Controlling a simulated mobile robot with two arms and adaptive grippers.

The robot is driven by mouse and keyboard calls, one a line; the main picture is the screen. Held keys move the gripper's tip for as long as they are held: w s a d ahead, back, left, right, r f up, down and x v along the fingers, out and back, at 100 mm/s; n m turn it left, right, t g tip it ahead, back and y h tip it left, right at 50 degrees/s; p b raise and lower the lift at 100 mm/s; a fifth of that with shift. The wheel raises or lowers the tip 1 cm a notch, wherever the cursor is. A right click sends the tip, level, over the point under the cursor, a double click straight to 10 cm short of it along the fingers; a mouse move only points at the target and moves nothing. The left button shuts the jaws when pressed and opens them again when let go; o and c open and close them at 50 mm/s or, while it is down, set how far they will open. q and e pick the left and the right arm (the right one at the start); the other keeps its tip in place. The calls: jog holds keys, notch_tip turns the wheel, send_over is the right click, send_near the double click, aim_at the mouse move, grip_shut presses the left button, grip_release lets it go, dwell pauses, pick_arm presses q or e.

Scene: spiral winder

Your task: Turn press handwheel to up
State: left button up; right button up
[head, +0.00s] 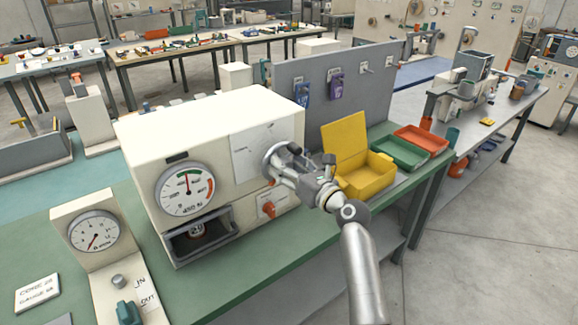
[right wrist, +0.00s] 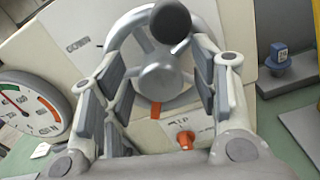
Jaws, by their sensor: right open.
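The press (head: 215,120) is a cream box on the green bench, with a dial gauge (head: 187,190) and an open bay low on its front. Its grey handwheel (head: 268,152) is on the front face, partly hidden by my right gripper (head: 282,168). In the right wrist view the handwheel (right wrist: 160,75) has a hub, spokes and a dark round knob (right wrist: 171,20) at the rim's top. My right gripper is open, its fingers on either side of the wheel; contact cannot be told. Lettering like "DOWN" and "UP" shows beside the wheel. My left gripper is out of view.
An orange knob (head: 268,209) sits below the wheel. To the right are an open yellow box (head: 364,182), a green tray (head: 400,155) and a red tray (head: 421,141). A grey panel (head: 300,72) stands behind. A smaller gauge stand (head: 93,235) is at left.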

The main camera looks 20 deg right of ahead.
jog(key=c, duration=1)
